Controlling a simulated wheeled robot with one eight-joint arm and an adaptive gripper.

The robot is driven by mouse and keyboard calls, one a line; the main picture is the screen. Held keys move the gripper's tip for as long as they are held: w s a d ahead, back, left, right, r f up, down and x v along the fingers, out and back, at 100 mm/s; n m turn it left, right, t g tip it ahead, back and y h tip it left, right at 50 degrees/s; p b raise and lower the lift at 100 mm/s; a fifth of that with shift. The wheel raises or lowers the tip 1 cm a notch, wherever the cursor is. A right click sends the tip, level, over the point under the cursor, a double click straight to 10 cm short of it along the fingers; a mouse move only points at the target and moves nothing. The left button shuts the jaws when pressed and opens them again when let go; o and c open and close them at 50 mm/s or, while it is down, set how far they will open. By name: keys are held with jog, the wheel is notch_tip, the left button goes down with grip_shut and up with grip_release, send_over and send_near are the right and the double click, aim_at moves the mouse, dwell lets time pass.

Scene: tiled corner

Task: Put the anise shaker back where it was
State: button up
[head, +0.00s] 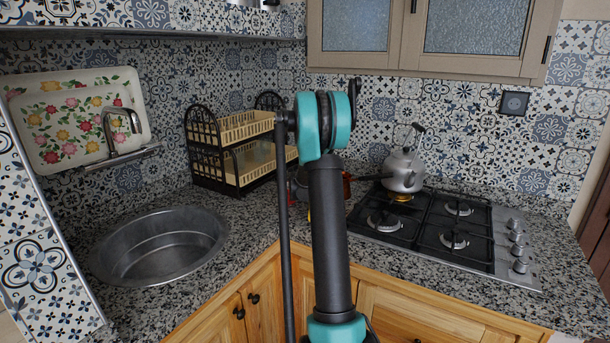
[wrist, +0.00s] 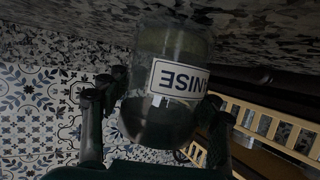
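The anise shaker (wrist: 160,115) is a clear, dark-looking jar with a white label reading ANISE. In the wrist view it appears upside down, with the speckled counter at the top of the picture. My gripper (wrist: 164,90) has a dark finger on each side of the jar, and both fingertips appear to press against its sides. The jar's base is close to the counter; I cannot tell whether it touches. In the head view my arm hides the gripper and the shaker.
A two-tier rack (head: 232,178) stands left of my arm; its cream slats (wrist: 285,125) show in the wrist view. A round sink (head: 160,250) lies at left. A kettle (head: 404,171) sits on the gas hob (head: 430,222) at right. A partly hidden reddish item (head: 347,184) stands behind my arm.

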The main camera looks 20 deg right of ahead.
jog(key=shift+o, duration=1.1)
jog(key=shift+f, duration=0.1)
jog(key=shift+s+a, duration=0.1)
jog(key=shift+s, duration=0.1)
jog(key=shift+a+v, duration=0.15)
jog(key=shift+v, duration=1.65)
jog(key=shift+a+v, duration=0.15)
jog(key=shift+v, duration=1.65)
jog(key=shift+w+f, duration=0.1)
jog(key=shift+f, duration=0.05)
